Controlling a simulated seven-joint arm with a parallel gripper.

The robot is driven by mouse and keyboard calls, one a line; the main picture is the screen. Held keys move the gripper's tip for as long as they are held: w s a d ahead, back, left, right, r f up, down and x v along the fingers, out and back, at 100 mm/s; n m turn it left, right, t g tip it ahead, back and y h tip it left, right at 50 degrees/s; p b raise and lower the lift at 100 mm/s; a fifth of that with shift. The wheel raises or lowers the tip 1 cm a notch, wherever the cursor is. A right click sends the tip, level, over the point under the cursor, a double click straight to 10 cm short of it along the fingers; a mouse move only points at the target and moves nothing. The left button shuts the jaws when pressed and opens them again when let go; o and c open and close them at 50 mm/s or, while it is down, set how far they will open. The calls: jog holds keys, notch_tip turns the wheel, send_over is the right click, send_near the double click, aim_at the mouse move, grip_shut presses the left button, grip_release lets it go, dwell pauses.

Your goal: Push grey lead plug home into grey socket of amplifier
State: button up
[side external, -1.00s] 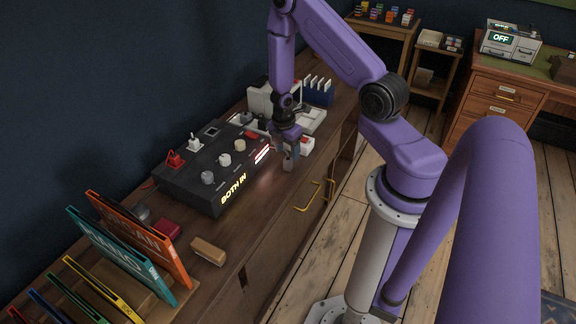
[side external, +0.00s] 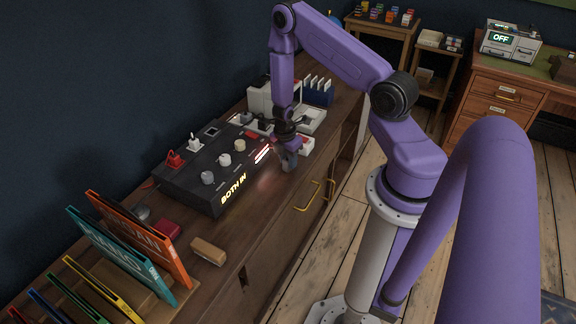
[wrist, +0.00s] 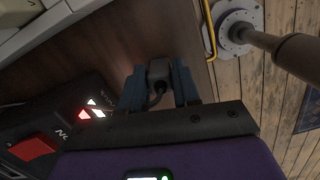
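The amplifier (side external: 190,186) is a long black box with knobs on the cabinet and a lit "BOTH IN" sign on its front. My gripper (side external: 288,158) points down just off its right end. In the wrist view, the two blue-grey fingers of my gripper (wrist: 160,85) flank a grey plug (wrist: 159,70), with no gap visible on either side. A dark cable (wrist: 157,97) runs from the plug toward the palm. The plug is low, near the cabinet top; whether it touches is unclear. I cannot pick out the grey socket with certainty.
A red plug (side external: 174,160) and a white plug (side external: 194,141) stand on the amplifier's rear part. A pale device (side external: 308,121) stands behind my gripper. A tan block (side external: 208,251) and upright books (side external: 140,237) are at the near left. The cabinet's front edge is close.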

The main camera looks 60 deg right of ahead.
jog(key=shift+r, duration=0.2)
grip_shut()
jog(key=shift+r, duration=4.7)
jog(key=shift+r, duration=0.15)
